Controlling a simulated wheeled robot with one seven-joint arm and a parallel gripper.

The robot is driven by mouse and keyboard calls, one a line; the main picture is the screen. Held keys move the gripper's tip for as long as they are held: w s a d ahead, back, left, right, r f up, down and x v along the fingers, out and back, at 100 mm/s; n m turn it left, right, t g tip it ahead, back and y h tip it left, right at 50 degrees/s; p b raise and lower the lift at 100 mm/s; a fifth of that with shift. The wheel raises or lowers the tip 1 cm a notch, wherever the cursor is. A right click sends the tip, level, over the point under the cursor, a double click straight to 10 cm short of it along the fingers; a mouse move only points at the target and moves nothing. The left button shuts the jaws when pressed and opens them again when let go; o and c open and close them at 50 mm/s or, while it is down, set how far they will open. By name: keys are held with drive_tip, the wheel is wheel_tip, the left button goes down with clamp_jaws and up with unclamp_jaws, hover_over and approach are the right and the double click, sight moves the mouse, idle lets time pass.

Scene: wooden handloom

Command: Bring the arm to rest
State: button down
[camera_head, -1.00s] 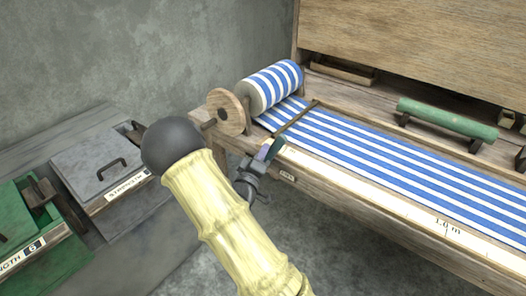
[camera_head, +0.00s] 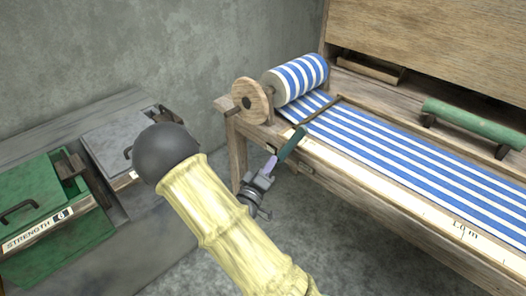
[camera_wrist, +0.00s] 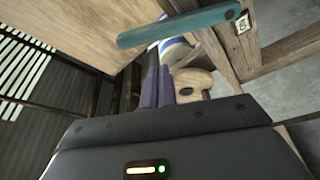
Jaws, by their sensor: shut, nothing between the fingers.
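My gripper (camera_head: 271,164) hangs in front of the loom's left front corner, at the end of my pale arm. Its purple fingers (camera_wrist: 157,88) are together, with nothing between them. A teal bar (camera_head: 292,145) at the loom's front edge lies just beyond the fingertips in the head view. The bar (camera_wrist: 180,26) also crosses above the fingertips in the wrist view. I cannot tell whether the fingers touch it.
The wooden loom carries blue-and-white striped cloth (camera_head: 390,150), a cloth roll (camera_head: 300,78) and a green roller (camera_head: 470,122). A grey box (camera_head: 115,145) and a green box (camera_head: 35,200) marked STRENGTH stand left. Open floor (camera_head: 340,245) lies between.

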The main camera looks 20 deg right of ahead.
drive_tip(key=a+f+m+g+y, duration=0.4)
drive_tip(key=a+f+g+y, duration=0.1)
drive_tip(key=y, duration=0.5)
drive_tip(key=s+a+r+g+y, duration=0.1)
drive_tip(key=s+r+g+y, duration=0.15)
drive_tip(key=s, duration=0.55)
drive_tip(key=s+a+r+g+y, duration=0.2)
drive_tip(key=s+g, duration=0.1)
drive_tip(key=s, duration=0.6)
wheel_tip(320, 180, up, 23)
drive_tip(key=p, duration=2.3)
drive_tip(key=shift+w+d+n, duration=0.15)
drive_tip(key=shift+d+n, duration=0.1)
drive_tip(key=shift+n, duration=0.15)
drive_tip(key=shift+f+g, duration=0.1)
drive_tip(key=shift+g, duration=0.15)
